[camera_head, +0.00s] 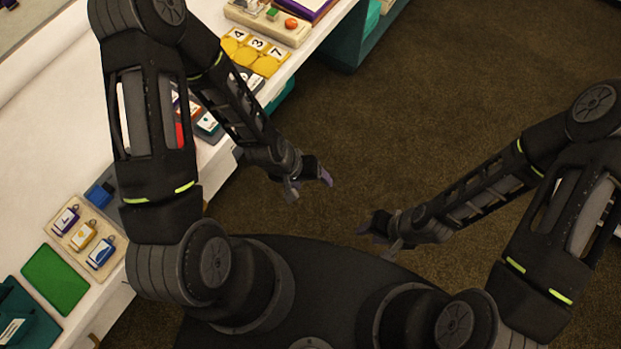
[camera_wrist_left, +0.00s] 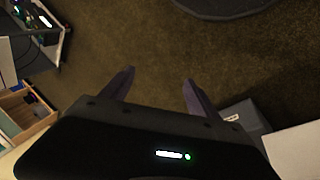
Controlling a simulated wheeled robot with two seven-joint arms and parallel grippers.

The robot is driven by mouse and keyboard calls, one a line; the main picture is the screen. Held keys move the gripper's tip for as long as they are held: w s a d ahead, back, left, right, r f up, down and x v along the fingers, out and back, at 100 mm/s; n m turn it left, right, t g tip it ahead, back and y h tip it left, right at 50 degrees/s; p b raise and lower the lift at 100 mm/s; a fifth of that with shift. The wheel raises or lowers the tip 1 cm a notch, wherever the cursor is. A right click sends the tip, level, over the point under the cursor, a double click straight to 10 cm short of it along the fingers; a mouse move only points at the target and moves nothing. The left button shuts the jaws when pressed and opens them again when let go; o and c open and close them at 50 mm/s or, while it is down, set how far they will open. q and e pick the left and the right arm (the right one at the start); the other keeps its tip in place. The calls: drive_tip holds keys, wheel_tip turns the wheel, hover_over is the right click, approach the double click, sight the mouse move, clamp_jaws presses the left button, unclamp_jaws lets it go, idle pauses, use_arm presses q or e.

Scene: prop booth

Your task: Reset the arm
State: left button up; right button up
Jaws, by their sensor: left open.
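My left gripper (camera_head: 308,184) is at the end of the arm that comes in from the left. It hangs over the brown carpet, just off the white table's edge. In the left wrist view its two purple fingers (camera_wrist_left: 155,88) stand apart with only carpet between them, so it is open and empty. My right gripper (camera_head: 376,238) is also over the carpet, below and to the right of the left one. Its fingers are small and dark, and I cannot tell whether they are apart.
The white table (camera_head: 45,125) runs along the left. It holds a green mat (camera_head: 56,279), a board with several tags (camera_head: 86,236), yellow number pieces (camera_head: 254,52) and a wooden board with coloured pieces (camera_head: 268,20). The carpet (camera_head: 430,90) on the right is clear.

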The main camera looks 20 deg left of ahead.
idle(0.4)
use_arm(q)
drive_tip(key=s+d+f+g, duration=0.1)
drive_tip(key=s+d+f, duration=0.2)
drive_tip(key=s, duration=0.6)
drive_tip(key=shift+d+f+m+g, duration=0.15)
drive_tip(key=shift+f+m+g, duration=0.15)
drive_tip(key=shift+f+m, duration=0.15)
